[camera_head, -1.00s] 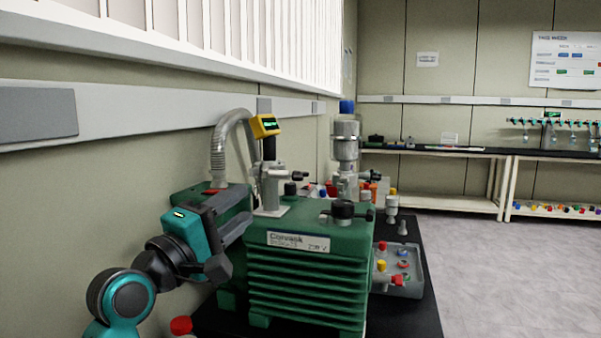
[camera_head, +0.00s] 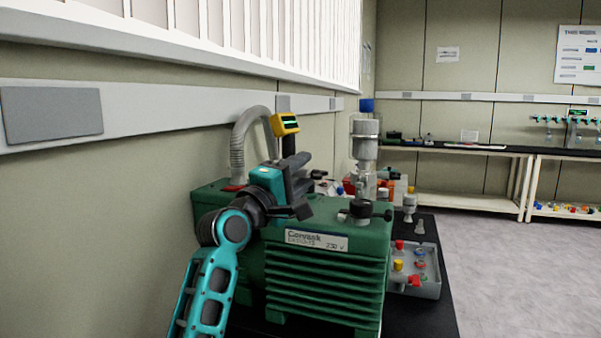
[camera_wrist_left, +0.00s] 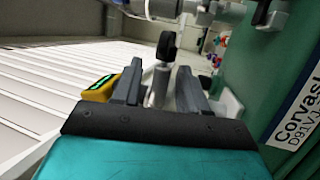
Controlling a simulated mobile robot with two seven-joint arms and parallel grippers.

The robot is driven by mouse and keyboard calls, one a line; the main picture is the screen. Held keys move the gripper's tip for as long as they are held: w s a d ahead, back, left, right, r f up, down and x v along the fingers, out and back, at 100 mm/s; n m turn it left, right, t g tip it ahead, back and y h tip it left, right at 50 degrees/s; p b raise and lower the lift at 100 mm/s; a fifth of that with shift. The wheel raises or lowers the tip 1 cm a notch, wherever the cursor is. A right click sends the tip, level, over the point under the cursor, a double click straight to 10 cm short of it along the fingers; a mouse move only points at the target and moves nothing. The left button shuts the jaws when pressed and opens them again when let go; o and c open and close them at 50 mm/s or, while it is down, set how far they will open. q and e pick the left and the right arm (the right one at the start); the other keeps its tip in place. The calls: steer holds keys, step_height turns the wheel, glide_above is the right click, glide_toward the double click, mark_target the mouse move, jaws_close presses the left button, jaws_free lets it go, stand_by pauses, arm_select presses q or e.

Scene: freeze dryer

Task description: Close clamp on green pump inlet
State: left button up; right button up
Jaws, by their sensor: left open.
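The green pump (camera_head: 325,270) stands on a black bench top, its label facing me. Its grey metal inlet fitting is mostly hidden behind my left gripper (camera_head: 303,188) in the head view. In the left wrist view my left gripper (camera_wrist_left: 160,88) is open. A grey metal stem (camera_wrist_left: 160,80) with a black round end (camera_wrist_left: 167,45) shows between its fingers, and I cannot tell whether they touch. This appears to be part of the inlet clamp; whether the clamp is open is unclear. My right gripper is not in view.
A yellow gauge (camera_head: 285,123) sits above the inlet, near a grey corrugated hose (camera_head: 238,150). The wall is close on the left.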

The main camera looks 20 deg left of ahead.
arm_select(q)
steer(key=shift+w, duration=0.15)
jaws_close()
stand_by(0.4)
